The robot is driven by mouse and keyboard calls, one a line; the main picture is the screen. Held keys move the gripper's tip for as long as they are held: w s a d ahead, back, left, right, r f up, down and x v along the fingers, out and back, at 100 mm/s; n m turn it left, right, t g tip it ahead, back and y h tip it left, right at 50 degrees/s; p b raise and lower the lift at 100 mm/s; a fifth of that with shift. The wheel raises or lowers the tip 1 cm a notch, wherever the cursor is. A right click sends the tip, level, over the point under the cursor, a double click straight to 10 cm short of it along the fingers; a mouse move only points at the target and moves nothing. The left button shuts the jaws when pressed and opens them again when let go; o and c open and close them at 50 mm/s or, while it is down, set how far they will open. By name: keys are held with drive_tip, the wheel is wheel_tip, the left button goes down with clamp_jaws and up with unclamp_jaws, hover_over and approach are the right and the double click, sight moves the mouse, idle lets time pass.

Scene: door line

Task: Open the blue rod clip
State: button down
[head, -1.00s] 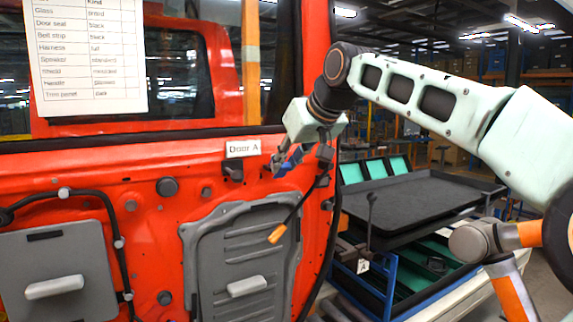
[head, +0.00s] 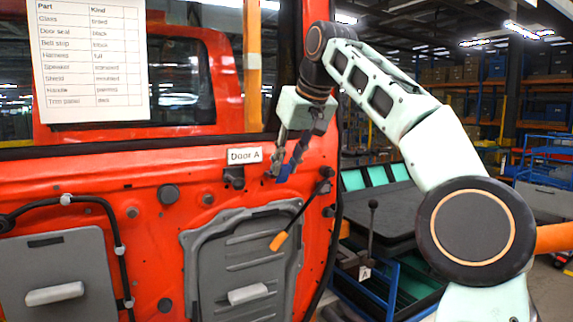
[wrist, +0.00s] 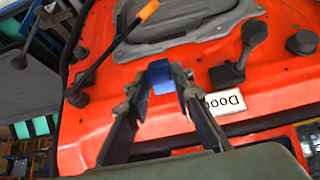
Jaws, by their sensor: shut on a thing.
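The blue rod clip (head: 283,173) is on the red door panel (head: 150,163), right of and a little below the Door A label (head: 244,156). It also shows in the wrist view (wrist: 160,74). My gripper (head: 287,167) comes down from above, its two fingers shut on the clip, one on each side (wrist: 157,84). The fingers hide part of the clip. A black rod with an orange end (head: 278,241) slants down left from a dark knob (head: 327,172). In the wrist view the rod (wrist: 100,67) passes apart from the clip.
A grey plate (head: 235,260) with a pale handle lies below the clip. A black knob (wrist: 302,42) and a dark latch (wrist: 226,75) are near the label. A lever (head: 372,230) and dark trays stand right of the door.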

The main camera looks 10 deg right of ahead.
drive_tip(key=shift+w+g, duration=0.1)
drive_tip(key=shift+g, duration=0.2)
idle(0.4)
drive_tip(key=c, duration=1.7)
unclamp_jaws()
drive_tip(key=shift+r, duration=0.1)
